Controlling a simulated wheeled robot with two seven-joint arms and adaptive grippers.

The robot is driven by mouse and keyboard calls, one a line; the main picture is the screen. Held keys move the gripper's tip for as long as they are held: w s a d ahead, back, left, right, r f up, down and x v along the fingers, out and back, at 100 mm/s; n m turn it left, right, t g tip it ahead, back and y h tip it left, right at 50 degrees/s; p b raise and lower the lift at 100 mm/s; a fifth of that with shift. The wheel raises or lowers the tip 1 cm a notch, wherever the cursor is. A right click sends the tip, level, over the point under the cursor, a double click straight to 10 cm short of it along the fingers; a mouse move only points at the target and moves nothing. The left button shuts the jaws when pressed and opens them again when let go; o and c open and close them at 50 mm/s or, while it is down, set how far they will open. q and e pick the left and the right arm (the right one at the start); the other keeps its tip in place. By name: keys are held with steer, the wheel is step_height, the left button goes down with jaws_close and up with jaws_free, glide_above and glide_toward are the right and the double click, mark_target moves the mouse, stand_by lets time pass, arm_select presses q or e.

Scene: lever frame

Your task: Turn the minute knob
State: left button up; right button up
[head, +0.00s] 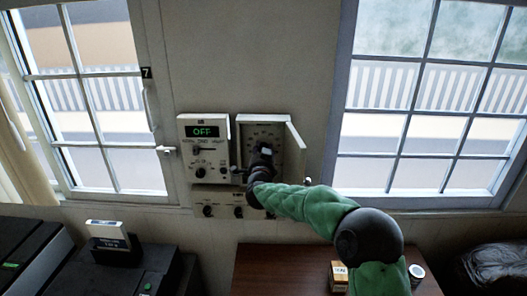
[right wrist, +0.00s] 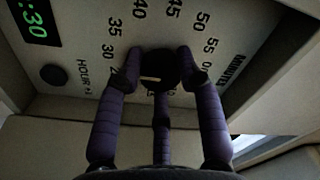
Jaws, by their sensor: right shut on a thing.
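The minute knob (right wrist: 160,66) is a dark round knob with a pale pointer mark, in the middle of a number scale on a pale panel, seen in the right wrist view. The fingers of my right gripper (right wrist: 160,78) are closed around it. In the head view my right gripper (head: 264,152) reaches into the open control box (head: 250,128) on the wall and covers the knob there. The word MINUTES and numbers such as 35, 40, 45, 50 and 55 show around the knob. My left gripper is not in view.
The box's door (head: 296,150) stands open on the right. A panel reading OFF (head: 205,132) is left, and a lower knob panel (head: 222,211) sits below.

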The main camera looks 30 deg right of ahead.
steer(key=shift+f, duration=0.15)
steer(key=o, duration=1.1)
steer(key=shift+w+a, duration=0.1)
steer(key=shift+o, duration=0.2)
steer(key=v, duration=1.2)
